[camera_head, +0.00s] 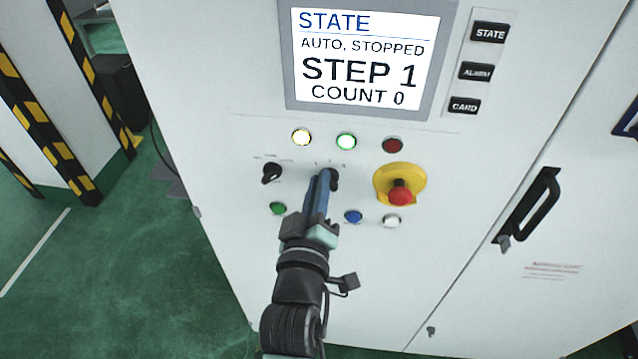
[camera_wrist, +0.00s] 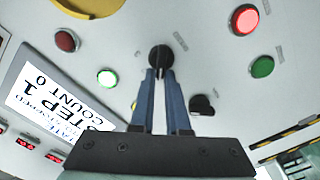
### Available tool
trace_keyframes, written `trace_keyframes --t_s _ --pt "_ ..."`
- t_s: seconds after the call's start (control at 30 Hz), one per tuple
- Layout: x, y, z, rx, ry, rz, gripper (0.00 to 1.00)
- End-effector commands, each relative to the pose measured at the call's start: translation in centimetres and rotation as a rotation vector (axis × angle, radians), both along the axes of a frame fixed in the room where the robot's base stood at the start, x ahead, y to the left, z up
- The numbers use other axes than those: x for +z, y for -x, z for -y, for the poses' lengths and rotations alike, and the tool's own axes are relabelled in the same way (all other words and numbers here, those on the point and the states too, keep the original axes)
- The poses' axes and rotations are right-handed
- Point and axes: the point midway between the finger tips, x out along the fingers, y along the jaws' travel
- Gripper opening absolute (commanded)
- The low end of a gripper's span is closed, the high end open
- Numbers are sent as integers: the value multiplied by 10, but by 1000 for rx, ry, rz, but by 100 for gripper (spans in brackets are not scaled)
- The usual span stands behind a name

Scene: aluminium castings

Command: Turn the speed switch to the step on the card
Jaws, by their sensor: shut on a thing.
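The speed switch (camera_head: 334,180) is a black rotary knob on the white cabinet front, with small marks above it. My gripper (camera_head: 325,175) has its blue fingers shut on this knob and covers much of it, so I cannot tell where its pointer stands. In the wrist view my gripper (camera_wrist: 160,72) reaches the knob (camera_wrist: 160,57) between its fingertips. The screen (camera_head: 365,55) reads STATE, AUTO, STOPPED, STEP 1, COUNT 0. No card text shows. A black CARD button (camera_head: 464,106) sits right of the screen.
A second black knob (camera_head: 271,173) is close on the left. A red emergency stop (camera_head: 400,194) on a yellow base is close on the right. Lit yellow (camera_head: 301,137) and green (camera_head: 346,141) lamps are above; push buttons are below. A door handle (camera_head: 530,208) protrudes farther right.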

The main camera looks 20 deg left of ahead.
Motion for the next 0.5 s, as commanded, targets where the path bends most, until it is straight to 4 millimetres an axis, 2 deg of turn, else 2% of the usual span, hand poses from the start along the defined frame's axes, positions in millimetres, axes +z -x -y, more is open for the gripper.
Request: trace_keyframes --t_s 0.3,0.33,0.47,0.5 --pt "-1 0 0 0 3 -2 0" --pt "-1 0 0 0 2 -2 19" --pt "-1 0 0 -1 2 -2 42" --pt "-1 0 0 -1 2 -2 44"
